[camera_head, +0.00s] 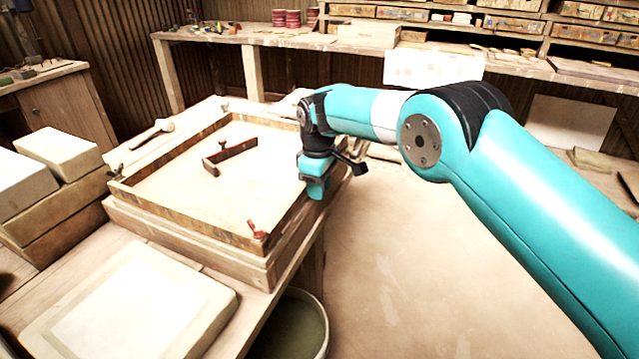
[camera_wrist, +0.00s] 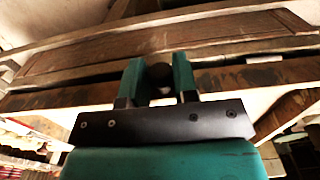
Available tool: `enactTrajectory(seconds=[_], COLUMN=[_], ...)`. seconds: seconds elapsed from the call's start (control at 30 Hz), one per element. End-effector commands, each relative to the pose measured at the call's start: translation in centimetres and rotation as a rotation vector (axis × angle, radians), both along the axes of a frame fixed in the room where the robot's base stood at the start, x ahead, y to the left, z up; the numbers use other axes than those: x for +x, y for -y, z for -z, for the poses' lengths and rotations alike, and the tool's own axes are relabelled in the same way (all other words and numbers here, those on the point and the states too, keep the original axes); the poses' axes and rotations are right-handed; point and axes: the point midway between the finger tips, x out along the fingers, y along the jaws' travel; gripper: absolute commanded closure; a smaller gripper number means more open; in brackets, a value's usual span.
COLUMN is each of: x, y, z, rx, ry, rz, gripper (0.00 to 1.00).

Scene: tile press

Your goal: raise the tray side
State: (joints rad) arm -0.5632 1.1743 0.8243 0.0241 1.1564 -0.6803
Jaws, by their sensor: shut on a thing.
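The wooden tray (camera_head: 185,229) stands on the bench at left, a shallow square frame with worn sides and a pale floor. My teal gripper (camera_head: 316,188) is at the tray's right side, pointing down, and its arm hides part of that side and the far right corner. In the wrist view my gripper (camera_wrist: 158,68) has its two teal fingers on either side of a dark round knob (camera_wrist: 159,73), shut on it. The knob lies in front of a worn wooden board (camera_wrist: 75,97), which looks like the tray side. Whether that side is raised at all I cannot tell.
A dark red angled bracket (camera_head: 229,153) lies in the tray, and a red clamp (camera_head: 257,230) sits at its near corner. A pale slab (camera_head: 130,310) lies in front. A bucket (camera_head: 300,330) stands below the bench edge. The floor at right is clear.

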Motion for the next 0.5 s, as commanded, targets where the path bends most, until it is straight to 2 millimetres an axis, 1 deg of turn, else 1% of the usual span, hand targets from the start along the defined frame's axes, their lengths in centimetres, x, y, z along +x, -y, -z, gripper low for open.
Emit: enactTrajectory(seconds=[0.2,0.23,0.27,0.3,0.33,0.5], x=[-0.02,-0.02,-0.02,-0.02,-0.02,0.00], y=[-0.01,-0.01,-0.01,-0.01,-0.02,-0.02], z=[0.09,0.09,0.09,0.09,0.08,0.05], rx=[0.000,0.000,0.000,0.001,0.001,0.001], ry=[0.000,0.000,0.000,0.000,0.000,0.000], rz=[-0.001,-0.001,-0.001,-0.001,-0.001,-0.001], gripper=[0.96,0.68,0.61,0.52,0.50,0.50])
